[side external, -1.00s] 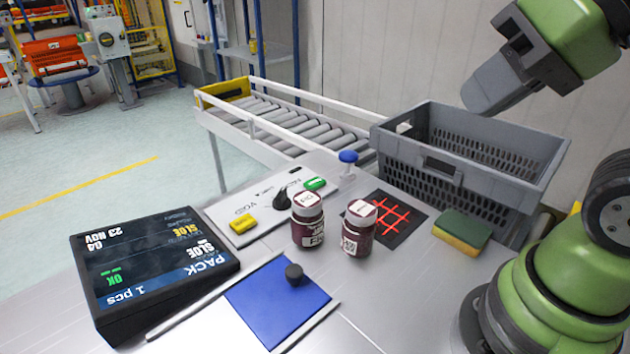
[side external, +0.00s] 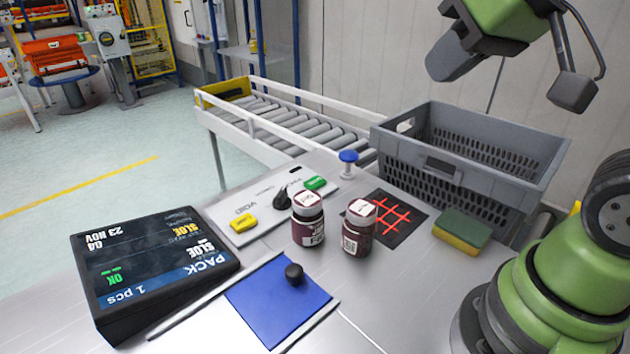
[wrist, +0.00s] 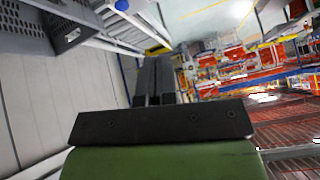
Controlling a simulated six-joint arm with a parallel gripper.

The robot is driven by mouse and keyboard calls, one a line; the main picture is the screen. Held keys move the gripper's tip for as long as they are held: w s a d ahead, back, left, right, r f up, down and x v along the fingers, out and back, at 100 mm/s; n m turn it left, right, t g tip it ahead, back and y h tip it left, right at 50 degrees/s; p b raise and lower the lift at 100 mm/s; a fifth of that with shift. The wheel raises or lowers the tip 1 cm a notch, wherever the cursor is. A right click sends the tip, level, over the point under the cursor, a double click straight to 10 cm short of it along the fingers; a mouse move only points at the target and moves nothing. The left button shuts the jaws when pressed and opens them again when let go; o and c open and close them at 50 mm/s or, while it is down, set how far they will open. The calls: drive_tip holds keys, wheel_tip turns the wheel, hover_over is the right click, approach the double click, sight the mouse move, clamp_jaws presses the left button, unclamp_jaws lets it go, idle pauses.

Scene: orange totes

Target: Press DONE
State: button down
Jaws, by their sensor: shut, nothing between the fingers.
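A light control panel (side external: 262,200) lies on the table in the side view. It carries a green button (side external: 316,183), a yellow button (side external: 243,222) with VOID printed beside it, and a black knob (side external: 283,199). The lettering near the green button is too blurred to read as DONE. My gripper (side external: 441,68) is high at the upper right, above the grey crate and well away from the panel. It is shut and empty; its fingers (wrist: 153,82) are together in the wrist view, where the panel does not show.
Two dark jars (side external: 308,220) (side external: 359,228) stand in front of the panel. A blue-topped knob (side external: 348,157), red-grid pad (side external: 392,216), sponge (side external: 461,231), grey crate (side external: 545,180), display (side external: 150,270) and blue mat (side external: 265,315) with a black knob (side external: 294,274) surround them.

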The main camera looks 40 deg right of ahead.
drive_tip(key=w+d+n+h, duration=0.2)
drive_tip(key=w+d+n, duration=0.15)
drive_tip(key=w, duration=0.55)
drive_tip(key=n+t+y, duration=0.1)
drive_tip(key=n+y, duration=0.3)
drive_tip(key=n, duration=0.7)
hover_over(315, 183)
wheel_tip(315, 183, down, 19)
drive_tip(key=shift+w+f, duration=0.1)
drive_tip(key=shift+f, duration=0.1)
drive_tip(key=shift+f, duration=4.4)
drive_tip(key=shift+f, duration=0.15)
drive_tip(key=shift+f, duration=0.25)
